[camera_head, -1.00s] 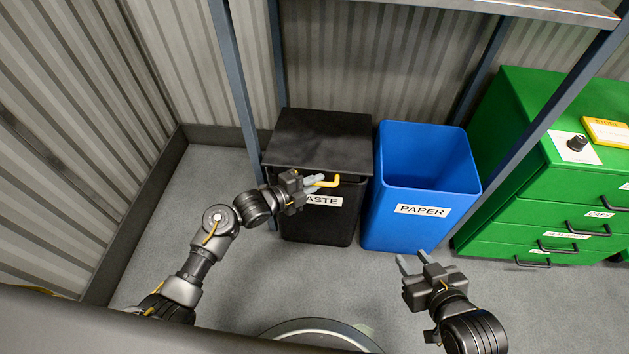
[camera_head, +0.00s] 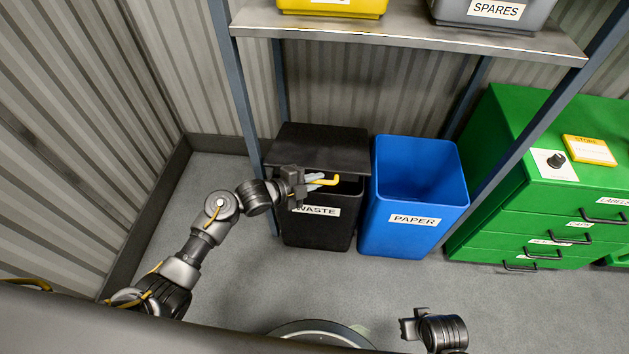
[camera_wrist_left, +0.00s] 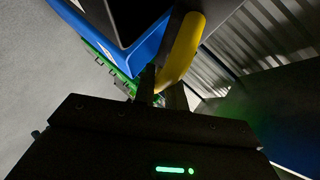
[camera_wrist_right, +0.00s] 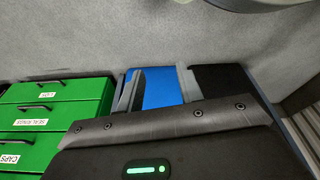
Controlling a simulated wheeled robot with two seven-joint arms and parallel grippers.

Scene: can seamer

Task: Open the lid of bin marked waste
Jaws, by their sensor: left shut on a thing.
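The black bin marked WASTE (camera_head: 318,234) stands on the floor under a shelf. Its flat black lid (camera_head: 316,147) is raised a little at the front, with a dark gap above the bin's rim. A yellow handle (camera_head: 329,181) sits at the lid's front edge. My left gripper (camera_head: 313,180) is shut on this handle; the left wrist view shows the yellow handle (camera_wrist_left: 183,48) at the fingers. My right gripper (camera_head: 411,326) is low at the front right, away from the bin. Its fingers (camera_wrist_right: 158,86) are apart and empty in the right wrist view.
A blue open bin marked PAPER (camera_head: 413,237) stands close to the right of the waste bin. A green drawer cabinet (camera_head: 500,215) is farther right. The metal shelf (camera_head: 400,32) with its uprights frames the bins.

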